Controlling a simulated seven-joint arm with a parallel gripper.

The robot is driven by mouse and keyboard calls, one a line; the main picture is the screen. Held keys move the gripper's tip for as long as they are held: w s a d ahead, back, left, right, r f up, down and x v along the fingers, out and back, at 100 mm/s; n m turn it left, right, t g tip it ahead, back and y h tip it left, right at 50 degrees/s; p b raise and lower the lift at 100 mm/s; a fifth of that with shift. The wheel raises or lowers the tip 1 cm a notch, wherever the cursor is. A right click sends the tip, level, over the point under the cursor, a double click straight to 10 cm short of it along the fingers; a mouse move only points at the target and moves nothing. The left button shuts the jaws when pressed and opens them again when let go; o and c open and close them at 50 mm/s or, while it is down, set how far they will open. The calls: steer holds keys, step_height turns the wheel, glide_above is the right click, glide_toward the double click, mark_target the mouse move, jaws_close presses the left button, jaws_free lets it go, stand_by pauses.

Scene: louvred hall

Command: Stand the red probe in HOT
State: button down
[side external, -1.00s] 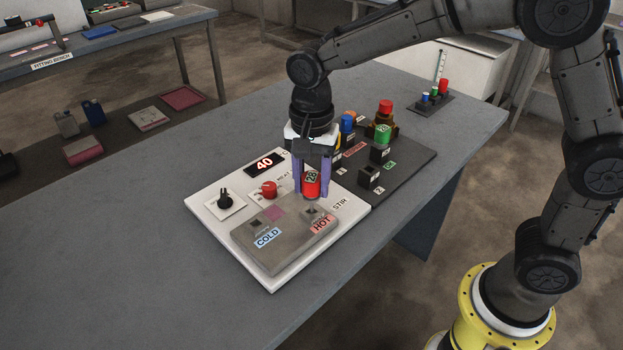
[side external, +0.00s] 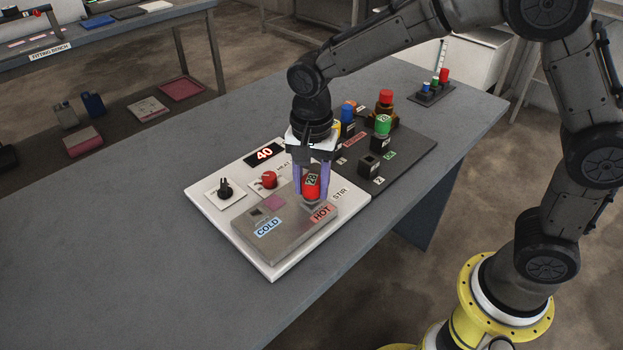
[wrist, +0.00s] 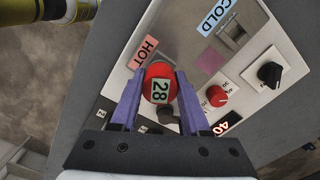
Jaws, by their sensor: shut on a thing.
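The red probe (side external: 311,187) has a red head marked 28, and it also shows from above in the wrist view (wrist: 159,83). My gripper (side external: 312,190) is shut on it, a purple finger on each side; the fingers also show in the wrist view (wrist: 158,95). The probe is upright over the HOT end of the grey block (side external: 283,237), just behind the HOT label (side external: 321,213). Its lower end meets or nearly meets the block top and hides the HOT hole; I cannot tell how deep it sits. The COLD label (side external: 268,227) is to the left.
The white panel (side external: 228,228) carries a black knob (side external: 225,188), a red knob (side external: 269,179) and a display reading 40 (side external: 264,154). Behind is a dark board (side external: 410,160) with a green-topped piece (side external: 383,125) and an empty square socket (side external: 369,165). The bench's left side is clear.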

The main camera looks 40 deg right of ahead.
steer(key=shift+f, duration=0.15)
steer(key=shift+c, duration=1.5)
jaws_free()
steer(key=shift+r, duration=2.55)
step_height(320, 180, up, 14)
